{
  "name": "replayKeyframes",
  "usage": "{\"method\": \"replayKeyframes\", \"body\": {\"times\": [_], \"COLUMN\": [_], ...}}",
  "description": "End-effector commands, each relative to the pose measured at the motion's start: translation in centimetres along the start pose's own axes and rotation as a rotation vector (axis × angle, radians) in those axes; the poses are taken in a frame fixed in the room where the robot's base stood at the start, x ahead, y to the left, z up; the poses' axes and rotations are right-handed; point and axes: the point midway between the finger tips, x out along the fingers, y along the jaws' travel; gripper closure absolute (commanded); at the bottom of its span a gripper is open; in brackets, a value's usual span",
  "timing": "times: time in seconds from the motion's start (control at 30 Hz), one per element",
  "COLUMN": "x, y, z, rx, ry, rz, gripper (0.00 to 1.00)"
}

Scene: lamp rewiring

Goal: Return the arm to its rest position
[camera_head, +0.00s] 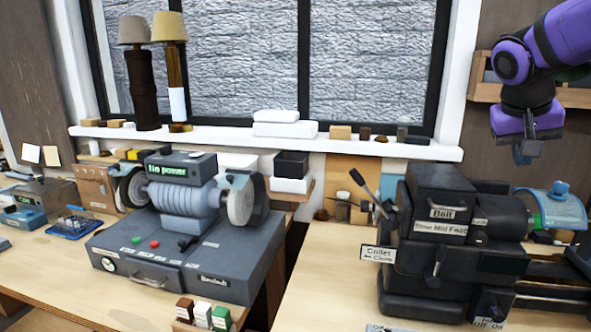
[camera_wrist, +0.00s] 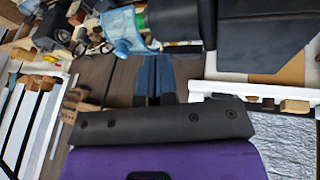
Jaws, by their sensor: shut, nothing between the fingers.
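My purple-and-black arm (camera_head: 545,50) comes in at the upper right of the head view. It is bent downward, and my gripper (camera_head: 525,152) hangs in the air above and behind the lathe (camera_head: 440,235). In the wrist view the fingers of my gripper (camera_wrist: 154,78) show as two dark blue strips side by side. They are shut with nothing between them. Two lamps stand upright on the white windowsill (camera_head: 330,142): one with a dark brown body (camera_head: 142,90) and one with a lighter brown body (camera_head: 176,70). My gripper is far from both.
A grinder (camera_head: 185,200) reading "No power" stands on the left bench. A wooden wall shelf (camera_head: 486,88) is close behind my arm. Small boxes, including a black bin (camera_head: 291,164), stand near the sill. A gap separates the two benches. The air around my gripper looks clear.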

Motion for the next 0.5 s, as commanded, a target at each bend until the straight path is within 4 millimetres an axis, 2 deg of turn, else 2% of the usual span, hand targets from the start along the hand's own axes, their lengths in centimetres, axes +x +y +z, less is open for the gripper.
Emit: {"method": "replayKeyframes", "body": {"times": [0.03, 0.2, 0.5], "x": [-0.8, -2.5, -4.0], "y": [-0.2, -1.1, -2.8], "z": [1.8, 7.6, 17.0], "rx": [-0.023, -0.121, -0.279], "ry": [0.006, 0.028, 0.105], "rz": [-0.041, -0.176, -0.371], "gripper": [1.00, 1.00, 1.00]}}
